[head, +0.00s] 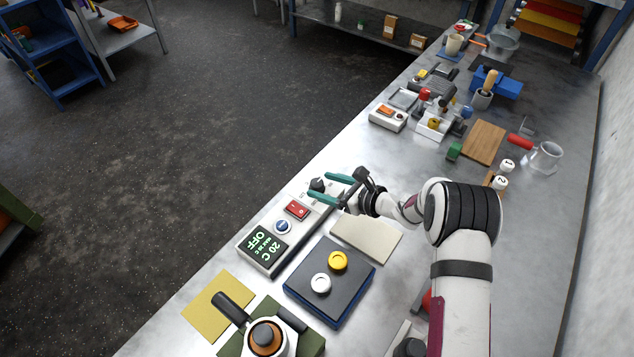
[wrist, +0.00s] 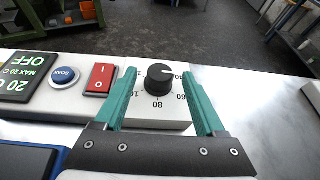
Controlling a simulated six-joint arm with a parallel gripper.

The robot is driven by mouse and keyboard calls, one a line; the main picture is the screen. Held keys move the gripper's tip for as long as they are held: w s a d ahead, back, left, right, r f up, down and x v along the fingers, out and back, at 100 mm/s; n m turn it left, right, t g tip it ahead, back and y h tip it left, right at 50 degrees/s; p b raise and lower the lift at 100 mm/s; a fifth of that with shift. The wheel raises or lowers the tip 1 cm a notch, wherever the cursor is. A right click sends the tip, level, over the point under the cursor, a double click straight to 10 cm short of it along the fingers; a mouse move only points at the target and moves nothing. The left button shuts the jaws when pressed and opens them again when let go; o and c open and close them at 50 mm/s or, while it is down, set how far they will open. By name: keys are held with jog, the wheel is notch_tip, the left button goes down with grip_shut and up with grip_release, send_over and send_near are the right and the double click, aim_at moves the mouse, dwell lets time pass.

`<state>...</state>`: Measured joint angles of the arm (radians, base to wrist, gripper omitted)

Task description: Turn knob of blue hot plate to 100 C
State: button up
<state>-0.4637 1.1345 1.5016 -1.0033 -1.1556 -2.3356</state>
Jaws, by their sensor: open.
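The white control box (head: 272,262) has a display reading 20 C, MAX 20 C and OFF. Its black knob (wrist: 158,83) sits at one end, with a white pointer mark toward the picture's right in the wrist view. Dial numbers 60 and 80 show; others are partly hidden by the fingers. My gripper (head: 319,184) is open, its teal fingers on either side of the knob. In the wrist view, a gap shows between the knob and each finger. A dark plate with a blue base (head: 323,290) stands beside the box, bearing a yellow and a silver round piece.
The box also carries a red rocker switch (head: 297,209) and a blue button (head: 283,227). A beige flat pad (head: 367,240) lies below my wrist. A wooden board (head: 484,142) and several lab items stand farther along the bench. The bench edge runs just beyond the box.

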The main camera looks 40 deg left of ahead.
aim_at(319, 184)
jog(key=shift+x, duration=1.5)
grip_shut()
